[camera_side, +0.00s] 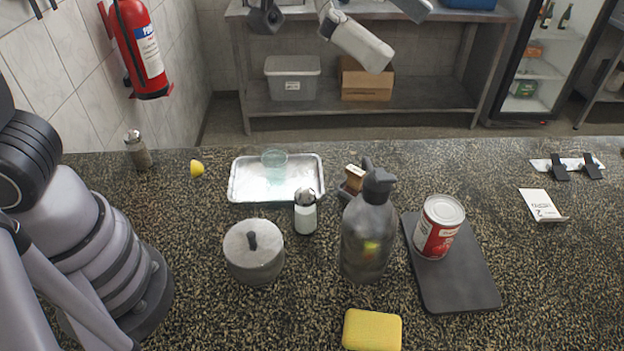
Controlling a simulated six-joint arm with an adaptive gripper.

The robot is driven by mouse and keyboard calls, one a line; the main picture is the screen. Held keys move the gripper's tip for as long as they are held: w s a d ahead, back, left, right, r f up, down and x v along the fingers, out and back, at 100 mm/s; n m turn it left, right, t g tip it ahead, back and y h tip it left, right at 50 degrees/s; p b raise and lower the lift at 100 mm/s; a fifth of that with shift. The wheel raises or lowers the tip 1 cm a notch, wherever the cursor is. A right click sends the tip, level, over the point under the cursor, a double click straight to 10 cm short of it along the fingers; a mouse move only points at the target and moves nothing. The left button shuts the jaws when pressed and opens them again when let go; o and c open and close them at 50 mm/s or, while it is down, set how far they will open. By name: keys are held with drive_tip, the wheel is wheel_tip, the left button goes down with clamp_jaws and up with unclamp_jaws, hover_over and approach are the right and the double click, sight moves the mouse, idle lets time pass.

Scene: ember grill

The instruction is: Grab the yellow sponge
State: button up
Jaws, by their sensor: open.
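The yellow sponge (372,330) lies flat on the dark speckled counter at the front, just right of the middle, close to the bottom edge of the picture. Its top is bare and nothing touches it. My arm's base and lower links stand at the left, well away from the sponge.
Behind the sponge stand a tall grey bottle (368,238), a lidded metal pot (254,252) and a shaker (305,212). A red can (438,227) stands on a dark board (468,294). A metal tray (245,180) lies farther back. Counter beside the sponge is clear.

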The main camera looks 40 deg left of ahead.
approach(371, 327)
drive_tip(key=shift+g, duration=0.3)
drive_tip(key=d, duration=0.2)
drive_tip(key=w+d, duration=0.1)
drive_tip(key=d, duration=0.2)
drive_tip(key=shift+w, duration=0.15)
wheel_tip(371, 327, down, 2)
drive_tip(key=shift+f, duration=0.2)
drive_tip(key=shift+x, duration=1.15)
drive_tip(key=shift+d+f, duration=0.3)
drive_tip(key=shift+w, duration=0.1)
drive_tip(key=c, duration=0.7)
drive_tip(key=shift+o, duration=0.2)
